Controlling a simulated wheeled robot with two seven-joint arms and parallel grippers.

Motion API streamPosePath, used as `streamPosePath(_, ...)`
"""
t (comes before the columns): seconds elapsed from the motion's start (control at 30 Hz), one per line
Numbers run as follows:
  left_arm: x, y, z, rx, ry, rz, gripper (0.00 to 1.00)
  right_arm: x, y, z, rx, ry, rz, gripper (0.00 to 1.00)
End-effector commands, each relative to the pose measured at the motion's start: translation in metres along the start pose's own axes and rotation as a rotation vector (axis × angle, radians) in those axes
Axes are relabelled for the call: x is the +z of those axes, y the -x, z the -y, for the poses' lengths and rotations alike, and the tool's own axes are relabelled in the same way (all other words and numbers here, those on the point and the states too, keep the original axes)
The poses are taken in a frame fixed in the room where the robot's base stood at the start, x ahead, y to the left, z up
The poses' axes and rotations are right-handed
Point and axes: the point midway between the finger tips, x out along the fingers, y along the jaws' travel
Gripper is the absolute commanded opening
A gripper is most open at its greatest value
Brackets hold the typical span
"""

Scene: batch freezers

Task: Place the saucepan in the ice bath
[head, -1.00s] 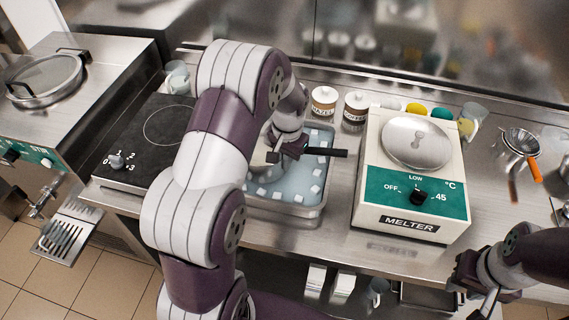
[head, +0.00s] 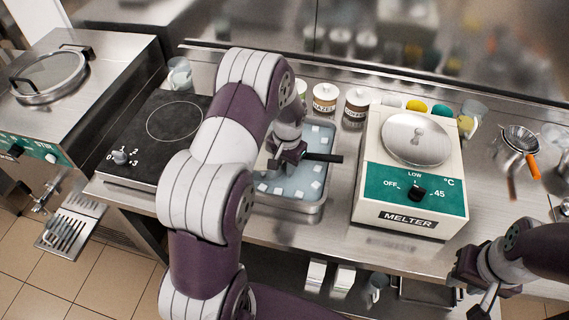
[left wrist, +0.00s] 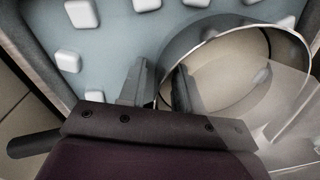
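The ice bath (head: 316,207) is a steel tub of pale blue water with white ice cubes, left of the melter. My left gripper (head: 296,152) is over it, at the saucepan's black handle (head: 325,157), which sticks out to the right. In the left wrist view, the saucepan (left wrist: 225,75) shows a thin metal rim and a beige inside. My right gripper (head: 478,285) is at the lower right, away from the bath.
The melter (head: 410,218) stands right of the bath, and a black hob (head: 150,150) stands left. Lidded jars (head: 325,98) line the back of the counter. A strainer with an orange handle (head: 533,165) lies at the right.

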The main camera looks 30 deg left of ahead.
Motion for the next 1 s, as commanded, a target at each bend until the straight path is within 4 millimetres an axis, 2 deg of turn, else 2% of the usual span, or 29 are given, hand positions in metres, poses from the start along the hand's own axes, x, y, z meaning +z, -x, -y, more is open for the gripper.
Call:
streamPosePath(0.13,0.000,0.001,0.000,0.000,0.000,0.000,0.33,0.000,0.000,0.000,0.000,0.000,0.000,0.32)
streamPosePath(0.2,0.000,0.006,0.000,0.000,0.000,-0.001,0.33,0.000,0.004,0.000,0.000,0.000,0.000,0.32)
streamPosePath(0.27,-0.001,0.011,0.000,-0.001,0.000,-0.004,0.33,0.000,-0.001,0.000,0.000,0.000,0.000,0.32)
streamPosePath(0.6,-0.001,0.096,0.000,-0.001,0.000,-0.004,0.33,0.002,-0.017,0.000,0.000,0.000,0.000,0.32)
streamPosePath(0.77,0.000,0.119,-0.001,0.000,0.000,-0.002,0.33,0.002,-0.018,0.000,0.000,0.000,0.000,0.32)
streamPosePath(0.87,0.015,0.126,-0.015,0.008,0.001,-0.013,0.33,0.002,-0.018,0.000,0.000,0.000,0.000,0.32)
streamPosePath(0.97,0.052,0.128,-0.045,0.025,0.011,-0.046,0.33,0.002,-0.018,0.000,0.000,0.000,0.000,0.32)
streamPosePath(1.0,0.070,0.128,-0.058,0.033,0.018,-0.061,0.33,0.002,-0.018,0.000,0.000,0.000,0.000,0.32)
